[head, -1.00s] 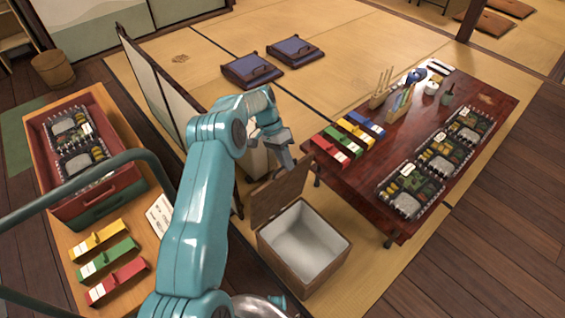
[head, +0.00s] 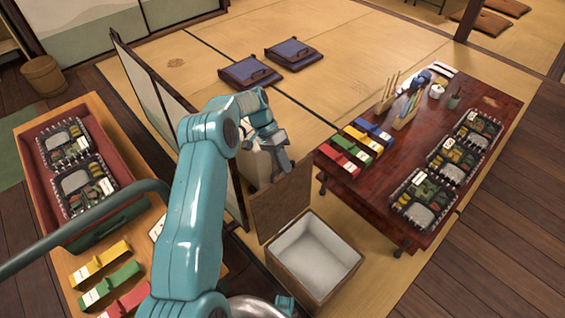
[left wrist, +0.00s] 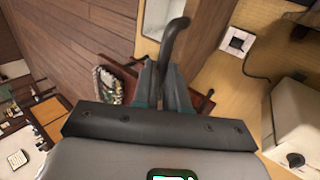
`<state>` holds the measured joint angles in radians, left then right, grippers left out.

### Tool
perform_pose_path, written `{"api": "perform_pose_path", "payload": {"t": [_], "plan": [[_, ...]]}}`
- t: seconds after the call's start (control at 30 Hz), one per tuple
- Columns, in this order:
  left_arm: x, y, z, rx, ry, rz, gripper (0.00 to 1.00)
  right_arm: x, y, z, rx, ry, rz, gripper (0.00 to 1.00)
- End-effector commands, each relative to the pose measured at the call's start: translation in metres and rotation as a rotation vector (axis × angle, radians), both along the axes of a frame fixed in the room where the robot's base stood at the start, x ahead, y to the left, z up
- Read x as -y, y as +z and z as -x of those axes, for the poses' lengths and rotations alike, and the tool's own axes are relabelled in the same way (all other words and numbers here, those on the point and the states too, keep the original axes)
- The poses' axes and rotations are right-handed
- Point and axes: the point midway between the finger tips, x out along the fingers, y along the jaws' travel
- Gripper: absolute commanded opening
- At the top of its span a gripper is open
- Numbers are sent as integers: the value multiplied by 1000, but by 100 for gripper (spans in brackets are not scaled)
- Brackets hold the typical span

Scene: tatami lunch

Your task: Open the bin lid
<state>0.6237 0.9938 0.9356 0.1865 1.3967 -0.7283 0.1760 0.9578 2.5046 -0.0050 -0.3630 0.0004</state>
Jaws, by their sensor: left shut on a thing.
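The bin (head: 347,280) is a wooden box with a pale inside, standing on the floor left of the low table. Its brown wooden lid (head: 282,203) stands raised along the bin's far left edge, and the inside is exposed. My left gripper (head: 280,163) is at the lid's top edge. In the left wrist view, the fingers (left wrist: 162,88) are closed around a dark curved handle (left wrist: 174,45), with the brown lid panel (left wrist: 207,32) beside it. The fingertips' hold is partly hidden in the head view. My right gripper does not show.
A red-brown low table (head: 385,185) with bento boxes and coloured cases stands right of the bin. A folding screen (head: 160,95) and a pale appliance (head: 257,166) are close to my left arm. A wooden counter (head: 62,262) with a red crate is at left.

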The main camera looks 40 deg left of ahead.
Motion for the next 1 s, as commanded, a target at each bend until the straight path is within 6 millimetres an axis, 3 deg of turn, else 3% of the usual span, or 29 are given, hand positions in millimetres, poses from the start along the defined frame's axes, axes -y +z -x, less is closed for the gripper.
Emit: {"api": "perform_pose_path", "payload": {"t": [0.03, 0.7, 0.8, 1.0], "plan": [[2, -11, 5, -19, -4, 1, 0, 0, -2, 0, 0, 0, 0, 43], [3, -10, 5, -21, -5, 3, 0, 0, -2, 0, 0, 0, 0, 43], [3, -10, 5, -20, -4, 4, 38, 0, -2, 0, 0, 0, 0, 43], [3, -9, 3, -16, -5, 3, 38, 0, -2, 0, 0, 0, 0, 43]]}}
